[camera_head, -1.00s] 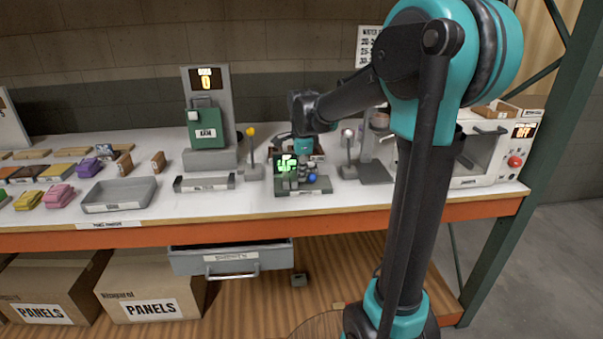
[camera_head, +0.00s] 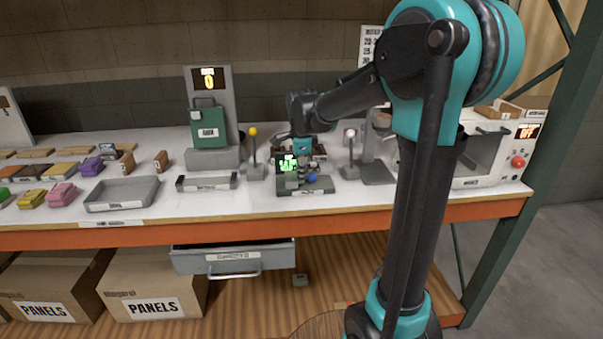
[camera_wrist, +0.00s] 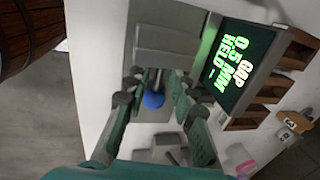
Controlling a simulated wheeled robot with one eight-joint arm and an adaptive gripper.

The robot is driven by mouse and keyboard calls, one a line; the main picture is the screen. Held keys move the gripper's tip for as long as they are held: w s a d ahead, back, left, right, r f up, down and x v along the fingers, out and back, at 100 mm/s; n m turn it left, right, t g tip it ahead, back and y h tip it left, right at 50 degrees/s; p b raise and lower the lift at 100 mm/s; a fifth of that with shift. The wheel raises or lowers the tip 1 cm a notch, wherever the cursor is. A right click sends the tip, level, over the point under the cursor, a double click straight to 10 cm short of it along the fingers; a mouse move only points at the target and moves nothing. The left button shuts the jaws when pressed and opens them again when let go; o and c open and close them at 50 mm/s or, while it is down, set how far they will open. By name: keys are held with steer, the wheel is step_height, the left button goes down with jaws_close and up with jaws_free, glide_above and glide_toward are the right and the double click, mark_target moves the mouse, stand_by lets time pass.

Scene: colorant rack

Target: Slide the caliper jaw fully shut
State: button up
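In the wrist view the screen (camera_wrist: 236,62) appears to read "GAP 0.5 MM HELD". The blue knob (camera_wrist: 153,101) sits on a thin stem below a grey block (camera_wrist: 166,42). My gripper (camera_wrist: 154,92) is open, with its fingers on either side of the knob and visible space between. In the head view my gripper (camera_head: 301,165) is over the caliper, its fingertips hard to make out.
A yellow-topped post (camera_head: 254,150) stands left of the caliper and a pale-topped post (camera_head: 350,150) right. A grey tray (camera_head: 122,205) and a green unit (camera_head: 208,122) are farther left. A white oven-like machine (camera_head: 490,160) is at right. A drawer (camera_head: 232,245) stands open below the bench.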

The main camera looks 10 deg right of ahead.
mark_target(301, 188)
steer(key=shift+r, duration=0.1)
step_height(301, 188, up, 12)
steer(key=s, duration=0.2)
steer(key=shift+s+f, duration=0.15)
steer(key=shift+f, duration=0.05)
stand_by(0.3)
